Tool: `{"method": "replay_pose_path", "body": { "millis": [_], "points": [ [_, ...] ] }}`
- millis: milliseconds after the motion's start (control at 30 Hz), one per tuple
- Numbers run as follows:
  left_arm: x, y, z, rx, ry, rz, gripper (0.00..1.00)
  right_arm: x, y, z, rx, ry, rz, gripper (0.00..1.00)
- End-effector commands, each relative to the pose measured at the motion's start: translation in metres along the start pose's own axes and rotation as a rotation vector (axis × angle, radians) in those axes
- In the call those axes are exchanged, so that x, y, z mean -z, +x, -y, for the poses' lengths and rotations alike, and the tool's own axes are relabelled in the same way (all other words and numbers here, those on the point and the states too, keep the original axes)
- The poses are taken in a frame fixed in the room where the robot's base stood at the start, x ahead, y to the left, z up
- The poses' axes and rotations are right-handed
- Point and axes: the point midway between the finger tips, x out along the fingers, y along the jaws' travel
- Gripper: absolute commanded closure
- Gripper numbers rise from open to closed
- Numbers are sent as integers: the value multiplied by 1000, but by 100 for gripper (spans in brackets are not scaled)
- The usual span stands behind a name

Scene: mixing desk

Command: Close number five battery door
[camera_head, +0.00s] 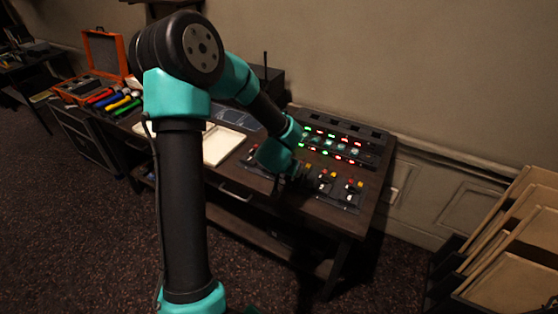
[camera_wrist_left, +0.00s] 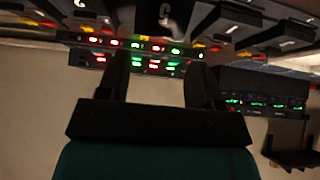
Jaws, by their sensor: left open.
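A row of small black battery units with red and yellow buttons lies along the front of the desk; two at the right end (camera_head: 326,182) (camera_head: 351,191) show clearly. My left gripper (camera_head: 300,178) is low over this row, just left of those two, and its arm hides part of the row. In the left wrist view, which is upside down, the left gripper (camera_wrist_left: 160,82) is open with nothing between its fingers. A black unit (camera_wrist_left: 163,14) with a white mark lies beyond the fingertips. The marks are too blurred to tell which door is number five. My right gripper is not in view.
A panel with red and green lights (camera_head: 335,145) stands behind the units. An open notebook (camera_head: 222,145) and several coloured rolls (camera_head: 118,100) lie left on the desk, near an open orange case (camera_head: 103,52). A rack of boards (camera_head: 515,250) stands at right.

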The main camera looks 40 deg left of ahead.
Motion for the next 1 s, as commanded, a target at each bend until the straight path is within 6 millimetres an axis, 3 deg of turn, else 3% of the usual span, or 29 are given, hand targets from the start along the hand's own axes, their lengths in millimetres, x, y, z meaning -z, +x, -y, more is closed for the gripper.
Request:
{"method": "replay_pose_path", "body": {
  "millis": [300,1000],
  "points": [
    [1,-41,0,1,-2,-3,40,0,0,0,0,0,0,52],
    [0,-98,0,0,-2,-1,40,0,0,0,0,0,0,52]
  ]
}}
